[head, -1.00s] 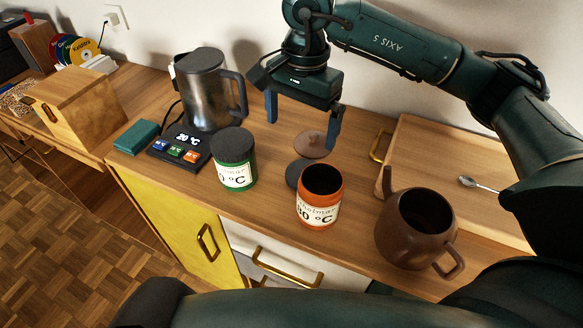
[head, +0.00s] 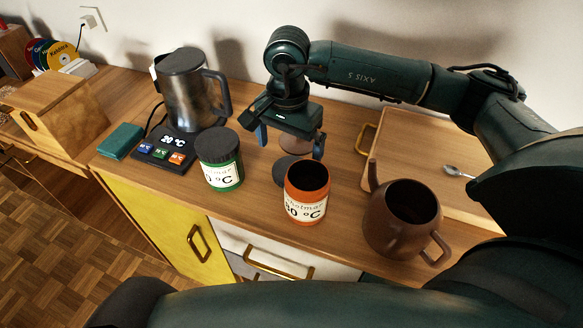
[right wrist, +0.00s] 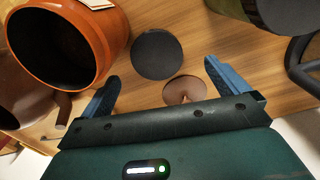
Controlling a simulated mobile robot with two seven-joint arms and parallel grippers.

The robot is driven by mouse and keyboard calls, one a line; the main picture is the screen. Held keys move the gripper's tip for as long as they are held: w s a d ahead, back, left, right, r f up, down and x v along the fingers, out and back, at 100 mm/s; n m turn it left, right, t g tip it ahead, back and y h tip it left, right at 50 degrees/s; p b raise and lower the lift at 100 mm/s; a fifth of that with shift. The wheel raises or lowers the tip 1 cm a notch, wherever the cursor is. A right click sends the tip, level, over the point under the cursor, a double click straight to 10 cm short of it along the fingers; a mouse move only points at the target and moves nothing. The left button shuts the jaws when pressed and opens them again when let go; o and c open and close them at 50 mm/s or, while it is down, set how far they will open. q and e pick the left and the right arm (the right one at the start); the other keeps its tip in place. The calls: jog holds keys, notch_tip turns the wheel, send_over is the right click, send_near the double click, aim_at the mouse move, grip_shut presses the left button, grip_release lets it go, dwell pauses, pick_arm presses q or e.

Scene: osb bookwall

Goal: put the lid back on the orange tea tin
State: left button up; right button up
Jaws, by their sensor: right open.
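The orange tea tin (head: 307,197) stands upright and open on the wooden sideboard, its dark inside showing. It also shows at upper left in the right wrist view (right wrist: 70,40). A dark grey round lid (head: 283,174) lies flat just behind and left of the tin, partly hidden by it. In the right wrist view the lid (right wrist: 157,54) is whole, lying ahead between the fingertips. My right gripper (head: 291,144) is open and empty, above the sideboard behind the lid, fingers pointing down. In the right wrist view its fingers (right wrist: 161,72) are spread. My left gripper is not in view.
A brown disc with a knob (right wrist: 184,90) lies behind the dark lid. A green lidded tin (head: 219,160) stands left, the brown open teapot (head: 395,235) right. A kettle (head: 190,95), its control base (head: 165,150) and a wooden tray (head: 400,150) with a spoon stand farther out.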

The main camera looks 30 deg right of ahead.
aim_at(292, 162)
jog(key=shift+f, duration=0.1)
jog(key=f, duration=0.2)
jog(key=f+p, duration=0.1)
jog(key=f, duration=0.1)
jog(key=shift+s+d+f, duration=0.1)
jog(key=shift+d, duration=0.3)
jog(key=shift+f, duration=0.5)
jog(key=shift+c, duration=0.3)
jog(key=c, duration=1)
jog(key=shift+r, duration=0.15)
notch_tip(292, 162, up, 18)
jog(key=shift+b, duration=0.45)
